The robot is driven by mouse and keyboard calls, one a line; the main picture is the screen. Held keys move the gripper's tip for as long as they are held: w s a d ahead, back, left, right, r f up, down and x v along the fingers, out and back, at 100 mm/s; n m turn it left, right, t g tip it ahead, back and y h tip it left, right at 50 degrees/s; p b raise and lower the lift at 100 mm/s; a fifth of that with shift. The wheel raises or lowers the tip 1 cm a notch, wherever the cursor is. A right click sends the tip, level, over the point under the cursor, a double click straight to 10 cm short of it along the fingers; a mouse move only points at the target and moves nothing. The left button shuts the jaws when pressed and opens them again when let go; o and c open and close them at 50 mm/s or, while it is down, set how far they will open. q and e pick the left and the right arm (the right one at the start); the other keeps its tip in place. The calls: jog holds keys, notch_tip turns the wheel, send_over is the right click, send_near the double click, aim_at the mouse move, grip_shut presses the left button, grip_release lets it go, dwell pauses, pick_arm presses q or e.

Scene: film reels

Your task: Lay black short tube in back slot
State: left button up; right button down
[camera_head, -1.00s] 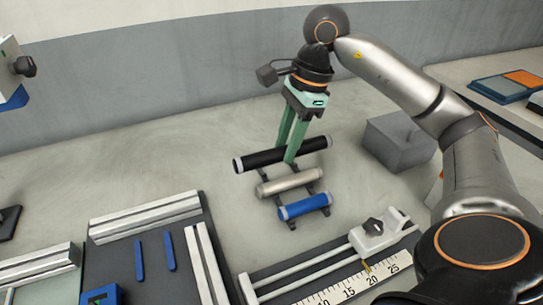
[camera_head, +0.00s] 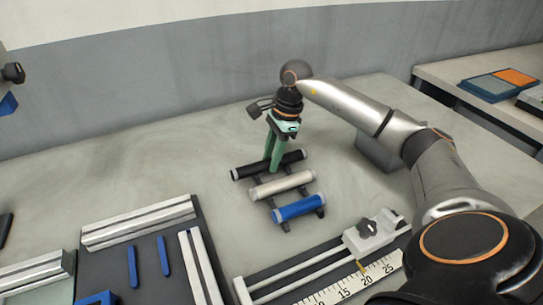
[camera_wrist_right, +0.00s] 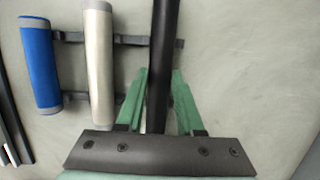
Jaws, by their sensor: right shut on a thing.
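The black tube (camera_head: 252,170) with pale end caps lies level at the back of a small dark rack (camera_head: 285,226), behind a beige tube (camera_head: 282,185) and a blue tube (camera_head: 299,208). My right gripper (camera_head: 272,168) points down from above, its green fingers shut on the black tube near its middle. In the right wrist view the black tube (camera_wrist_right: 165,60) runs between the green fingers (camera_wrist_right: 158,103), parallel to the beige tube (camera_wrist_right: 99,65) and across the rack's rails (camera_wrist_right: 180,43). Whether it fully rests in the back slot I cannot tell. My left gripper is not in view.
A grey block (camera_head: 378,152) stands right of the rack. A ruler fixture (camera_head: 345,283) with a white clamp (camera_head: 370,232) lies in front. A dark board (camera_head: 150,283) with pale rails and blue strips is at front left. The table behind and left of the rack is clear.

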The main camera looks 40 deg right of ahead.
jog(key=c, duration=1)
grip_release()
jog(key=shift+f, duration=0.15)
jog(key=o, duration=0.5)
jog(key=shift+c, duration=0.2)
jog(key=p+v, duration=0.1)
jog(key=v, duration=1.1)
jog(key=shift+r, duration=0.2)
